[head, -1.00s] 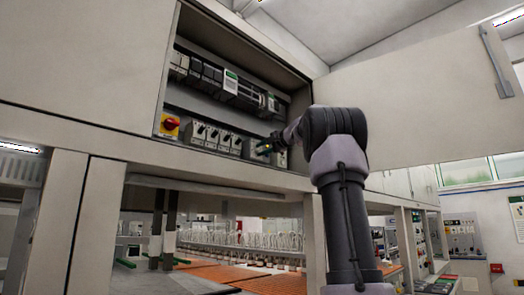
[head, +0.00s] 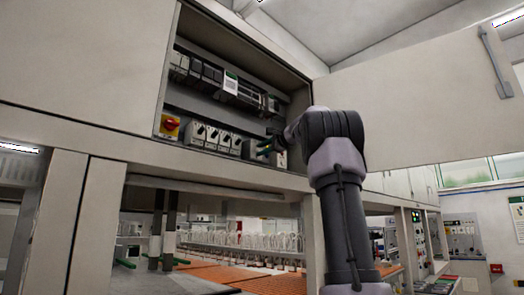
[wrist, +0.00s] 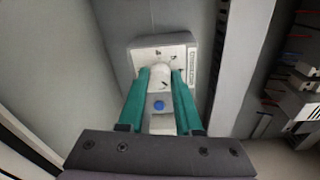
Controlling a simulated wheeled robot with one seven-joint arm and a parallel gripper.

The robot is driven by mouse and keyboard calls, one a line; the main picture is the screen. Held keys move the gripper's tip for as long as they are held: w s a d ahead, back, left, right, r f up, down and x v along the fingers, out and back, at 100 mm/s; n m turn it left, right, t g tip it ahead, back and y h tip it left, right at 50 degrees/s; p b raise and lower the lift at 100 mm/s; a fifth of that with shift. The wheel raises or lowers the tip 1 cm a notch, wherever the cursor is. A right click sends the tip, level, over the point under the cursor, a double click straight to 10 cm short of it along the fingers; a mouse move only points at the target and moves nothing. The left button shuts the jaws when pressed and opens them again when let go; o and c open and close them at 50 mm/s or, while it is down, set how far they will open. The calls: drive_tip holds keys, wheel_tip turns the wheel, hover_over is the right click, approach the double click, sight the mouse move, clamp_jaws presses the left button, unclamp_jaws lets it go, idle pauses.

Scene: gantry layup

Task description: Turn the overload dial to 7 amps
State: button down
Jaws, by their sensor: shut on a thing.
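The overload relay (wrist: 180,50) shows in the wrist view as a pale-faced block with small markings on its face. Its white dial (wrist: 160,78) stands between the two teal fingers of my gripper (wrist: 160,72). The fingers are shut on the dial, one on each side. A blue button (wrist: 158,105) shows between the fingers. The dial's scale is too small and partly covered, so I cannot read its setting. In the head view my gripper (head: 266,147) reaches into the open cabinet at the right end of the lower row and hides much of the relay.
The lower row also holds a red-and-yellow rotary switch (head: 170,125) and several grey breakers (head: 210,137). Dark modules (head: 205,72) line the upper rail. The open cabinet door (head: 420,100) stands to the right of my arm. Grey walls lie close around the gripper.

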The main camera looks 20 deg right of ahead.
drive_tip(key=c, duration=0.6)
unclamp_jaws()
drive_tip(key=v, duration=1.1)
drive_tip(key=shift+d, duration=0.1)
